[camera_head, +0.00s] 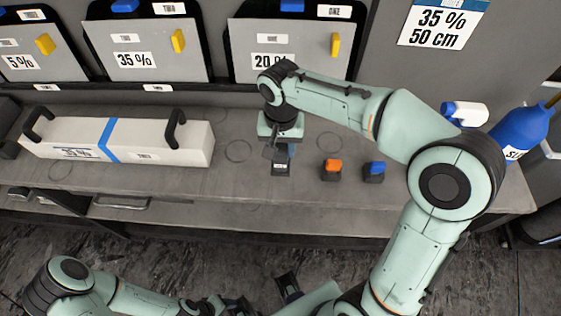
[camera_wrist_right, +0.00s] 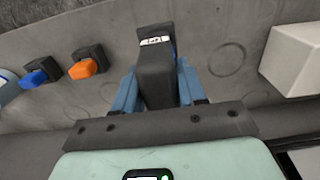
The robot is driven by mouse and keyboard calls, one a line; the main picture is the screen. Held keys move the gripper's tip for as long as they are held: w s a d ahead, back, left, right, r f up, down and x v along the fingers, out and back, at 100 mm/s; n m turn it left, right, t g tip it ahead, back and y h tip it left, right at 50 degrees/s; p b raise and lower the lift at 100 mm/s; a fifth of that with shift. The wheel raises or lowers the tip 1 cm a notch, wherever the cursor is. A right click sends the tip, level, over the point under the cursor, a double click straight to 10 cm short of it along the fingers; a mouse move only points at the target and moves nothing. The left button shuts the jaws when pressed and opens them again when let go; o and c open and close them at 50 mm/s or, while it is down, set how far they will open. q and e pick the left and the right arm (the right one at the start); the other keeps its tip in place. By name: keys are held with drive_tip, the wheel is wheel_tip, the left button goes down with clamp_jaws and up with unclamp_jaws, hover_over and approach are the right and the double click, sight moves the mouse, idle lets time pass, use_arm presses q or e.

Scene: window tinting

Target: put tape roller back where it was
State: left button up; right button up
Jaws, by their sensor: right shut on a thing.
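A dark block with a small white label, which I take to be the tape roller (camera_wrist_right: 155,75), is between the blue fingers of my right gripper (camera_wrist_right: 157,90) in the right wrist view. In the head view, my right gripper (camera_head: 281,150) points down at the bench with the dark block (camera_head: 281,168) under it. The gripper is shut on the block. I cannot tell whether the block touches the bench top. My left gripper (camera_head: 265,296) is low at the bottom edge of the head view, partly cut off, and its opening is unclear.
An orange-topped block (camera_head: 332,169) and a blue-topped block (camera_head: 374,171) stand right of the held block on the grey bench (camera_head: 250,190). A long white box (camera_head: 180,140) with handles lies left. Film boards line the back.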

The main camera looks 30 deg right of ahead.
sight(281, 162)
drive_tip(key=shift+f+b, duration=0.3)
drive_tip(key=shift+f, duration=2.85)
drive_tip(key=shift+f, duration=0.2)
drive_tip(key=o, duration=1.2)
drive_tip(key=shift+r, duration=0.1)
drive_tip(key=shift+r, duration=0.25)
wheel_tip(281, 162, up, 12)
drive_tip(key=shift+f+p, duration=0.15)
drive_tip(key=shift+p, duration=0.75)
